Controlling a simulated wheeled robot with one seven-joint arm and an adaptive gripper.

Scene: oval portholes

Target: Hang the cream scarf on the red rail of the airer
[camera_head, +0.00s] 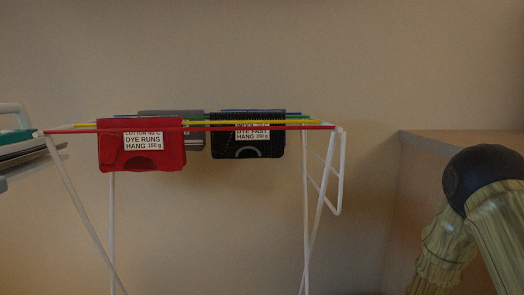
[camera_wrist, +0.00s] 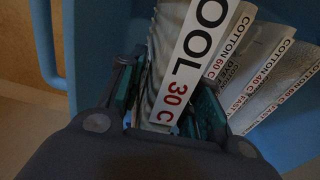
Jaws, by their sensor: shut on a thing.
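The airer (camera_head: 335,165) stands ahead in the head view, with white legs and coloured rails on top. Its red rail (camera_head: 313,128) is the nearest one and has a bare stretch at its right end. My gripper (camera_wrist: 165,98) shows in the wrist view, down at a blue basket. Its fingers are shut on a pale folded cloth, which looks like the cream scarf (camera_wrist: 149,92). A large white label (camera_wrist: 188,58) reading "OOL 30 C" stands up from it and hides part of it. The gripper is not in the head view.
A red cloth (camera_head: 120,160) hangs at the front left of the airer. A black cloth (camera_head: 268,145) and a grey cloth (camera_head: 195,140) hang there too. The blue basket (camera_wrist: 85,40) holds several other labelled cloths (camera_wrist: 262,62) beside the held one. A wooden cabinet (camera_head: 420,160) stands at right.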

